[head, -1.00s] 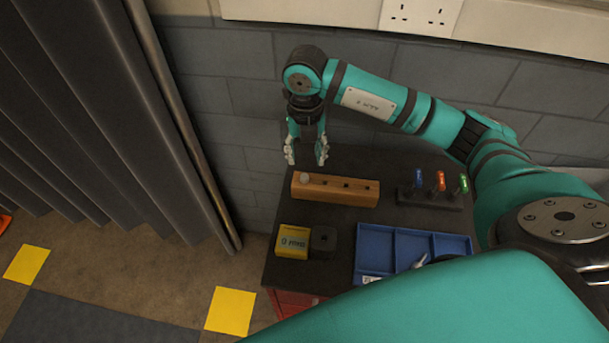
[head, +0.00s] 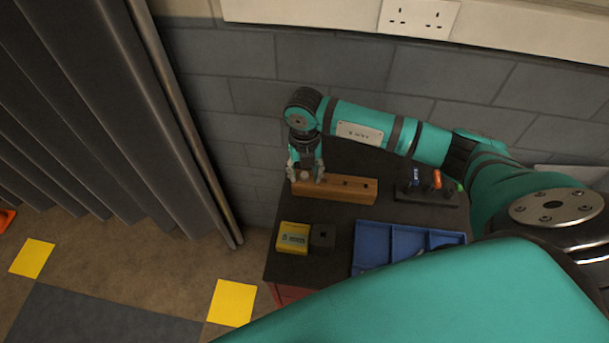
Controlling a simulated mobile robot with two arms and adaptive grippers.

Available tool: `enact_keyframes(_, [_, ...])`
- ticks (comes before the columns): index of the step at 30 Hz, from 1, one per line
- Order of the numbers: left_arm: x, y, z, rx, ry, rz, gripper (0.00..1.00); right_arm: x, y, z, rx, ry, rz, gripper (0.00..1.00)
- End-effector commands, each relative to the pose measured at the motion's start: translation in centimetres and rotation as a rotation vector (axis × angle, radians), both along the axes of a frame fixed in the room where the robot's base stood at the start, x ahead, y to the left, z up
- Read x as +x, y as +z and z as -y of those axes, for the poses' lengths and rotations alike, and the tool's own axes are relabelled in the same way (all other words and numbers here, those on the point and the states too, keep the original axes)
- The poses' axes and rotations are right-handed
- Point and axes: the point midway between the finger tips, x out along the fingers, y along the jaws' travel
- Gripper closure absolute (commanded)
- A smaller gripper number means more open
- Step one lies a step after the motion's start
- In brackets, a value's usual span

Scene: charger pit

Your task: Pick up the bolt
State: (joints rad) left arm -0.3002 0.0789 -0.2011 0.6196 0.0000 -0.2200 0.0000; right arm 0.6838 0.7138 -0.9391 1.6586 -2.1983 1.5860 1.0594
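A wooden block (head: 350,190) with several holes in its top lies along the back of the dark bench top. A pale round bolt head (head: 304,176) shows at the block's left end. My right gripper (head: 305,175) is over that end, pointing down. Its fingers are apart, one on each side of the bolt head, and appear not to press on it. The bolt's shank is hidden in the block. My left gripper is not in view.
A blue compartment tray (head: 372,240) lies at the front right. A yellow box (head: 292,238) and a dark block (head: 322,238) stand at the front left. A rack of coloured-handled tools (head: 425,192) is right of the wooden block. A brick wall is behind.

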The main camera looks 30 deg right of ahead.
Motion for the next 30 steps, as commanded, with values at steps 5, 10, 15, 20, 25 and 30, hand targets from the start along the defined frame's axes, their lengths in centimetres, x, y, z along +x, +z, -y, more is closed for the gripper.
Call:
enact_keyframes(5, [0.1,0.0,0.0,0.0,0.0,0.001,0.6,0.0,0.0,0.0,0.0,0.0,0.0,0.83])
enact_keyframes(10, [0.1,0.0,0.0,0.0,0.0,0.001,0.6,0.0,0.1,0.0,0.0,-0.001,0.0,1.0])
enact_keyframes(15, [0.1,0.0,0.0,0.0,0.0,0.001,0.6,0.0,0.1,0.0,0.0,-0.001,0.0,1.0])
enact_keyframes(20, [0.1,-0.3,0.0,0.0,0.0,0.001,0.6,0.1,1.0,0.0,0.001,-0.001,0.003,1.0])
enact_keyframes(25, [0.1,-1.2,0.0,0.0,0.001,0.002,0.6,0.2,4.0,0.0,0.001,0.0,0.007,1.0])
enact_keyframes(30, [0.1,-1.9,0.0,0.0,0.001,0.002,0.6,0.1,7.4,0.0,0.0,0.0,0.005,1.0])
